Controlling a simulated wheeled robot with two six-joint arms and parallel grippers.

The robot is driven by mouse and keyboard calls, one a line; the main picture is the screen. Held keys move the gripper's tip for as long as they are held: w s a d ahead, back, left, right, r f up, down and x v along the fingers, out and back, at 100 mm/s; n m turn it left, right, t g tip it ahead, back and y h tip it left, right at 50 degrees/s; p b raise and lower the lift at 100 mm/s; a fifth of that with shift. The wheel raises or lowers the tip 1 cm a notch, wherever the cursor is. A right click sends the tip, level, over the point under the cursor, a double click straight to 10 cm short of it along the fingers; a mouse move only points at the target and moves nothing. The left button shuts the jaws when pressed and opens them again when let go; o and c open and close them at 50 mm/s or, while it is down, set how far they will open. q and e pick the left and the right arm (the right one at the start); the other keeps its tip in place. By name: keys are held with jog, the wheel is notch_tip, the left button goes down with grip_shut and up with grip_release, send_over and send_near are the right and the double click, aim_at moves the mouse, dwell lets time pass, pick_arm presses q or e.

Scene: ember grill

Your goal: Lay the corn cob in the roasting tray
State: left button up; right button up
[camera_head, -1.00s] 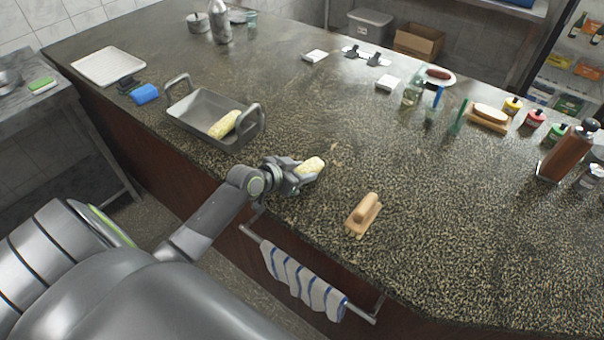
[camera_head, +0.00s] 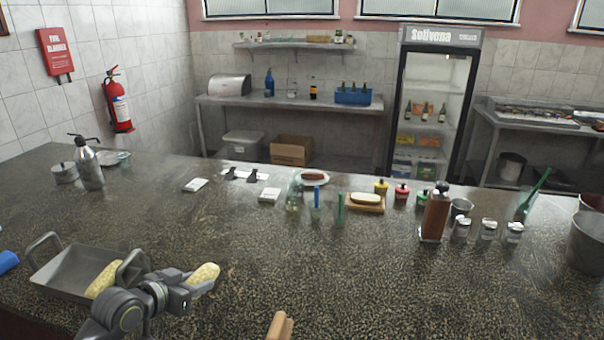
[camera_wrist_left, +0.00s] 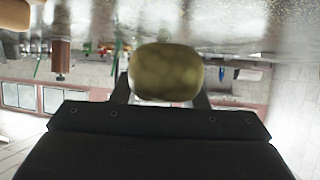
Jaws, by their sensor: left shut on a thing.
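My left gripper (camera_head: 190,284) is shut on a pale yellow corn cob (camera_head: 204,273), just right of the roasting tray and low over the counter. In the left wrist view the held cob (camera_wrist_left: 166,72) sits end-on between the two fingers. The grey metal roasting tray (camera_head: 72,264) with two upright handles stands on the counter at the lower left. Another corn cob (camera_head: 101,280) lies inside it, partly hidden by the tray's near handle and my arm. My right gripper is not in view.
A wooden-handled tool (camera_head: 280,325) lies at the front edge. Bottles, sauce pots and a bun on a board (camera_head: 365,202) stand toward the back right. A steel bottle (camera_head: 89,167) stands at the back left. The counter's middle (camera_head: 300,255) is clear.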

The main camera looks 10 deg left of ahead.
pick_arm(q)
jog(key=s+d+r+m+g+h+b, duration=0.2)
jog(key=s+d+m+h, duration=0.4)
jog(key=s+d, duration=0.6)
jog(key=s+m+g+b, duration=0.1)
jog(key=s+g, duration=0.1)
jog(key=shift+d+r+m+g, duration=0.15)
jog(key=shift+r+m+g, duration=0.15)
